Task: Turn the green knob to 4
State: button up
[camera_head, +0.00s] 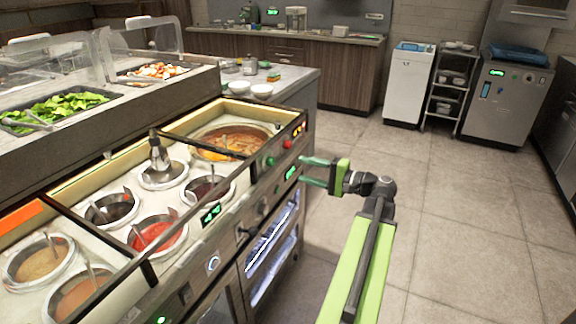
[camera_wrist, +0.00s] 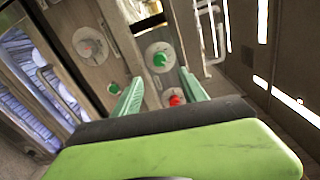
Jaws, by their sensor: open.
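A green knob (camera_wrist: 160,58) on a round pale plate shows in the wrist view, ahead of and between my fingertips. A green control (camera_head: 270,161) also shows on the front panel in the head view, left of my gripper; I cannot tell for sure that it is the same knob. My gripper (camera_head: 303,171) is open and empty, its two green fingers pointing at the panel. In the wrist view the open fingers (camera_wrist: 161,77) frame the knob, apparently without touching it. No dial numbers can be read, so the knob's setting cannot be told.
A red control (camera_wrist: 175,100) sits close to the right finger, and a smaller green one (camera_wrist: 113,88) near the left finger. Another round dial (camera_wrist: 88,47) is farther left. Sauce wells (camera_head: 157,232) fill the counter behind the panel. The tiled floor (camera_head: 450,210) at right is clear.

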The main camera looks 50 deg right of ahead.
jog(key=v, duration=0.7)
